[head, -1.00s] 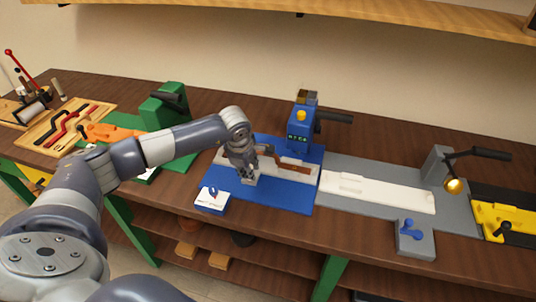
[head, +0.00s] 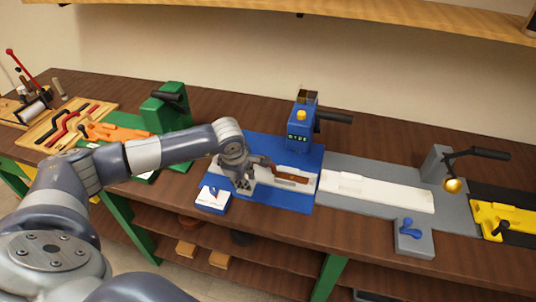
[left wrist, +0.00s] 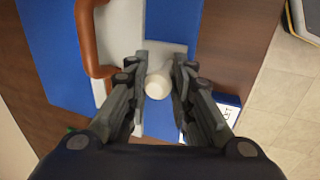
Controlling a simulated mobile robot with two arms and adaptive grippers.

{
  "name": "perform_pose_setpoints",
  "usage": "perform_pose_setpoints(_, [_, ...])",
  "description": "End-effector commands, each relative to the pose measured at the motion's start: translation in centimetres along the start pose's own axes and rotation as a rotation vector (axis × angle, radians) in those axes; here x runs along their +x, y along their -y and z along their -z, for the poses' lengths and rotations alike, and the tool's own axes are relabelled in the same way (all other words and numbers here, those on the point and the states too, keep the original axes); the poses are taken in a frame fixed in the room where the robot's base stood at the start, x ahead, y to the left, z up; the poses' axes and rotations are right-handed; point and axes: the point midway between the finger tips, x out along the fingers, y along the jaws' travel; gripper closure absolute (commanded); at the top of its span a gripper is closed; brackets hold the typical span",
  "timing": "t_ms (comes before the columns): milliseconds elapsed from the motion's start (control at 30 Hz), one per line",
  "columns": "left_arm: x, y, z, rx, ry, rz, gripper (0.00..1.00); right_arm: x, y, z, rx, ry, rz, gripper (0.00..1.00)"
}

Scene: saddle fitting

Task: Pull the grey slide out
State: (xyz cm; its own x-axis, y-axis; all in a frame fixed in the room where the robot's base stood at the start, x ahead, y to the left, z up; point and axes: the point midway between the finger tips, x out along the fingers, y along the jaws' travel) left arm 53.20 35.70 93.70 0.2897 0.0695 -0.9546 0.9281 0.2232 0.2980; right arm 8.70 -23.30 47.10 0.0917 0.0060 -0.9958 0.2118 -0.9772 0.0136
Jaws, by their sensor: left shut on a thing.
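My left gripper (head: 241,187) is at the front left of the blue fixture (head: 262,143). In the left wrist view my left gripper (left wrist: 160,75) is shut on a pale round knob (left wrist: 158,84), which sits between the two fingertips. A flat grey piece (left wrist: 168,49), apparently the grey slide, shows just beyond the knob, over the blue plate. In the head view my gripper largely hides the knob and this piece. A brown part (head: 292,174) lies on the pale bed of the fixture, and a brown handle-like part (left wrist: 88,40) shows beside the gripper in the wrist view. My right gripper is not in view.
A blue post with a display (head: 300,125) stands behind the fixture. A small white-topped box (head: 213,198) is close to the gripper's left. A grey fixture with a long white bar (head: 377,192) lies to the right, a green one (head: 175,110) to the left.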

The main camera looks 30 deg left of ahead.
Motion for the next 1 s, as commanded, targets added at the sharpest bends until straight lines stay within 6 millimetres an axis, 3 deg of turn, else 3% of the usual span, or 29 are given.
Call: perform_pose_setpoints(1000, [-0.7, 4.3, 0.0, 0.002, -0.001, 0.012, 0.92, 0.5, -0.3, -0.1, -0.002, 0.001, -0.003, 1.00])
